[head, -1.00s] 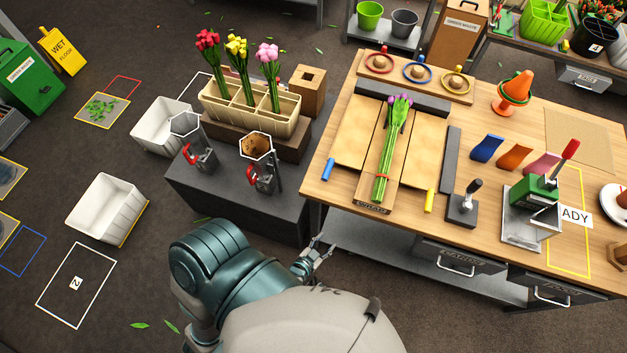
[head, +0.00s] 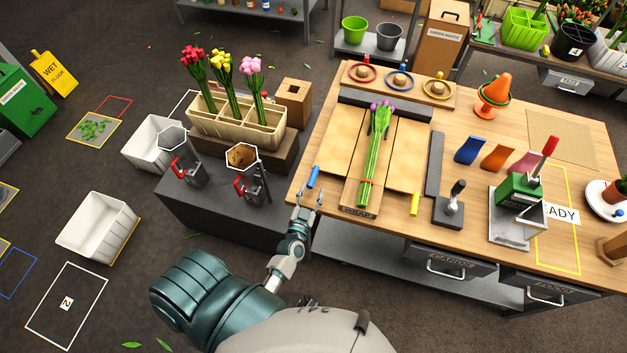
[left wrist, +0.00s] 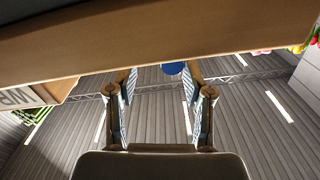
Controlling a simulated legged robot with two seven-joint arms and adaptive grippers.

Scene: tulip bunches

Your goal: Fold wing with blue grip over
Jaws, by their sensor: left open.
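The wrapping board (head: 358,211) lies on the wooden table with a bunch of purple tulips (head: 375,160) on its middle strip, a red band around the stems. The left wing (head: 338,147) is a flat tan panel with a blue grip (head: 314,177) at its near left corner. The right wing (head: 407,158) lies flat with a yellow grip (head: 414,203). My left gripper (head: 306,198) is open and empty at the table's front edge, just below the blue grip and apart from it. In the left wrist view a blue round end (left wrist: 173,68) shows beyond the open fingers (left wrist: 160,103). My right gripper is not in view.
A dark stand (head: 210,215) with a tulip crate (head: 235,128) and two holders is left of the table. A lever tool (head: 450,208) and a green press (head: 518,195) stand right of the board. The table edge is close to my left gripper.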

